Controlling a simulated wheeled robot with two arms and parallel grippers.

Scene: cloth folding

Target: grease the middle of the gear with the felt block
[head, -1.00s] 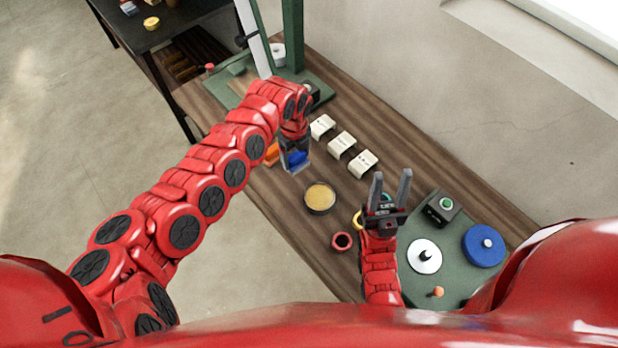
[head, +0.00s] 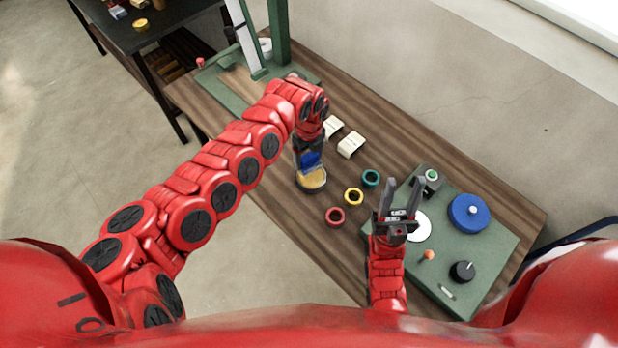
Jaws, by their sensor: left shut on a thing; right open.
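My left gripper (head: 311,167) is shut on a small blue block, which looks like the felt block (head: 309,160). It holds the block at a round dark dish of tan paste (head: 312,182), over its far part. I cannot tell whether the block touches the paste. My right gripper (head: 402,187) is open and empty, pointing up above the left edge of a green panel. It partly hides a white disc (head: 421,228) on that panel. A blue disc with a pale hub (head: 468,213) sits further right. I cannot tell which round part is the gear.
Red (head: 335,217), yellow (head: 353,197) and teal (head: 371,178) rings lie between dish and green panel (head: 490,260). The panel carries an orange-topped stick (head: 427,255) and a black knob (head: 462,271). Cream blocks (head: 350,145) stand behind the dish. A green stand (head: 279,35) rises at the back.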

